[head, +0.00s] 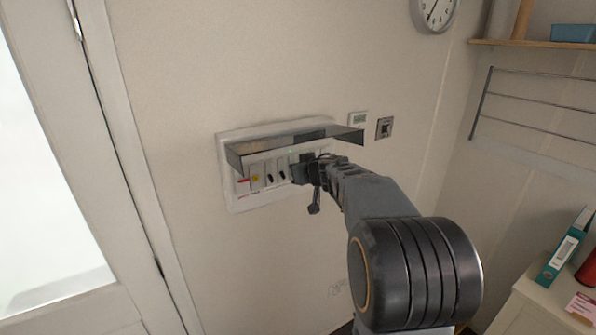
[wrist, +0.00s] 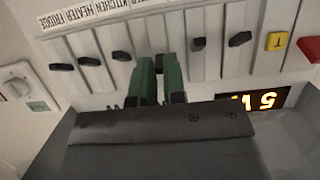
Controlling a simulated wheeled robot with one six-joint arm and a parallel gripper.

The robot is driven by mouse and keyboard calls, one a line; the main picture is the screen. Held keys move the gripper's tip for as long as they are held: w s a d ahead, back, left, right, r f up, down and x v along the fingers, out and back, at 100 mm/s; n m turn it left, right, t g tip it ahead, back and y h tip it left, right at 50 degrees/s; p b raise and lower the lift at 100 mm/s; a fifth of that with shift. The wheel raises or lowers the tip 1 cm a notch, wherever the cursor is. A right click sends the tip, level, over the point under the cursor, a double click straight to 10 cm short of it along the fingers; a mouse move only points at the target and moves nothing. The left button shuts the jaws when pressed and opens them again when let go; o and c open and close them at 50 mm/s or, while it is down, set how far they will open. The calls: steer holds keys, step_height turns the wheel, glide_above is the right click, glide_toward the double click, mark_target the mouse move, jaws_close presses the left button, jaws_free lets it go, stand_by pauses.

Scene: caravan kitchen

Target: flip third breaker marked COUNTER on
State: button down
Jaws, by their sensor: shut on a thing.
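The white breaker panel (head: 232,197) is on the wall in the head view, its smoky cover (head: 290,145) raised. My gripper (head: 308,168) reaches in under the cover from the right. In the wrist view my green fingers (wrist: 160,78) are shut on a dark breaker lever (wrist: 158,62), the third from the yellow T button (wrist: 276,41). The fingers hide most of this lever, so its position is unclear. Free black levers stand on either side, one to the left (wrist: 121,56) and one to the right (wrist: 198,43). No COUNTER label is readable.
A red switch (wrist: 310,48) sits beside the yellow button. A lit display (wrist: 262,100) is close to my gripper. The raised cover overhangs the levers. A thermostat (head: 357,119) and a wall switch (head: 384,127) are to the panel's right.

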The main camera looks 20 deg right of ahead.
steer(key=shift+w+r+g, duration=0.15)
steer(key=shift+r+g, duration=0.2)
steer(key=shift+g, duration=0.65)
steer(key=shift+r+g, duration=0.1)
steer(key=shift+g, duration=0.2)
steer(key=c, duration=1.2)
jaws_free()
steer(key=s+b, duration=0.1)
steer(key=s, duration=0.3)
steer(key=s+d+r, duration=0.1)
steer(key=s, duration=0.4)
steer(key=s+b, duration=0.1)
steer(key=s, duration=0.4)
steer(key=shift+s+d+r+b, duration=0.15)
steer(key=shift+d+r+b, duration=0.15)
steer(key=shift+b, duration=0.05)
